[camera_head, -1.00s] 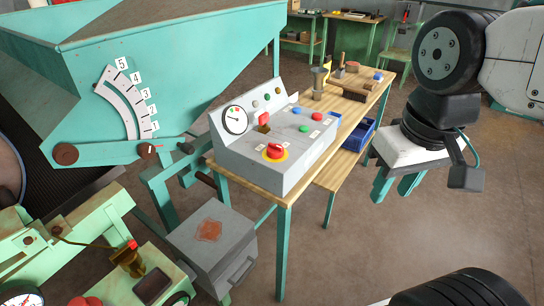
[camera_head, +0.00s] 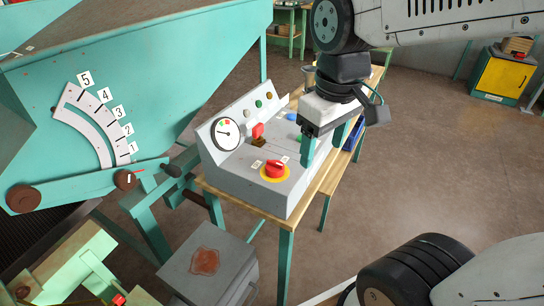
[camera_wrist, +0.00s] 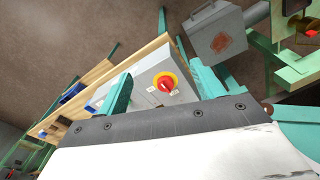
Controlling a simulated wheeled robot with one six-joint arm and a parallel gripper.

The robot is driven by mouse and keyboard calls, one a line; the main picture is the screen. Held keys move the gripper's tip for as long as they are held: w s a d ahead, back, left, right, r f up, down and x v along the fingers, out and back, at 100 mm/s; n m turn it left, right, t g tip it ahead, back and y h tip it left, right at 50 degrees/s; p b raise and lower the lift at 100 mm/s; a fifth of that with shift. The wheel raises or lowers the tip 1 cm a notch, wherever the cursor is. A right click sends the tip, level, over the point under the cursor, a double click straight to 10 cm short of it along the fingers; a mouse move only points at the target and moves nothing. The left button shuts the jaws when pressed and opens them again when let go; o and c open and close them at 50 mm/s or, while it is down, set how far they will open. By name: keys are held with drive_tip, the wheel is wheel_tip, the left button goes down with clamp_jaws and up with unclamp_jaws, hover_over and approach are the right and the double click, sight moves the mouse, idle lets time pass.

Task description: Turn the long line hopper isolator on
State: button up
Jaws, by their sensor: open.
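A red rotary knob on a yellow disc (camera_head: 275,170) sits on the sloped top of a grey control box (camera_head: 240,187). Small labels stand beside it, too small to read, so I cannot tell by name whether it is the hopper isolator. My gripper (camera_head: 318,157) hangs over the right part of the box, to the right of the knob, and hides some of the buttons. In the wrist view the knob (camera_wrist: 165,84) shows between and beyond my two teal fingers (camera_wrist: 162,90), which are apart and empty. The knob is not touched.
The box rests on a wooden bench (camera_head: 245,207). A teal hopper with a numbered scale (camera_head: 85,125) is at left. A grey lidded box (camera_head: 208,262) stands below in front.

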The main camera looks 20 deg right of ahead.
sight(275, 163)
drive_tip(key=w+f+n, duration=0.2)
drive_tip(key=w, duration=0.3)
drive_tip(key=w+a+f+n, duration=0.1)
drive_tip(key=w+f+n, duration=0.1)
drive_tip(key=w, duration=0.3)
drive_tip(key=w+a+f+n+g, duration=0.1)
drive_tip(key=w+f+n, duration=0.1)
drive_tip(key=w, duration=0.3)
drive_tip(key=shift+a+f+n, duration=0.1)
drive_tip(key=shift+f+n, duration=0.2)
drive_tip(key=shift+f, duration=0.5)
drive_tip(key=shift+w+f, duration=0.35)
drive_tip(key=shift+f, duration=0.35)
wheel_tip(275, 163, down, 7)
drive_tip(key=shift+r, duration=0.1)
drive_tip(key=c, duration=1)
